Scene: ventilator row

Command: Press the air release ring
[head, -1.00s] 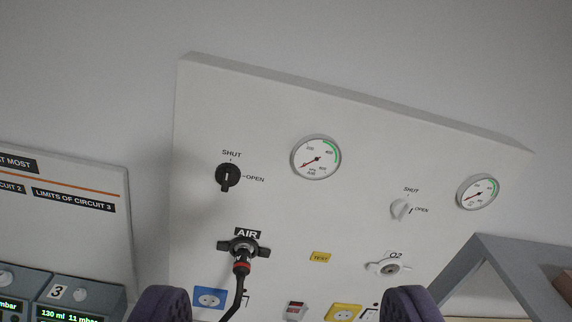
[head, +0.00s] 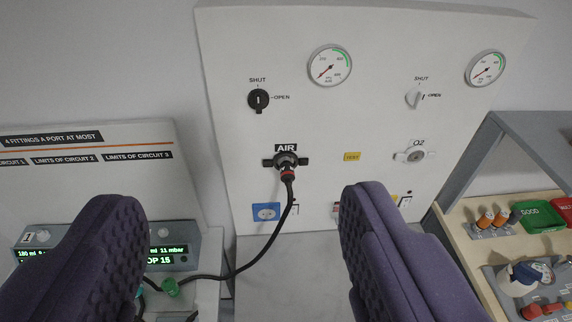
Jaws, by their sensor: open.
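The AIR outlet (head: 268,162) is a dark fitting with side wings on the white wall panel, under the AIR label. A black hose plug (head: 288,175) with a red band is seated in it, and its hose hangs down to the lower left. The release ring appears to be the dark collar (head: 284,157) around the outlet's mouth; its details are too small to tell. My gripper (head: 240,215) is open and empty, with its two purple padded fingers low in the view, one left and one right of the hose, nearer the camera than the panel.
The O2 outlet (head: 412,156) is to the right. Two dials and two SHUT/OPEN knobs sit above. A ventilator (head: 165,258) stands at lower left with the black hose (head: 262,250) running to it. A shelf with a green tray (head: 540,215) and fittings is at right.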

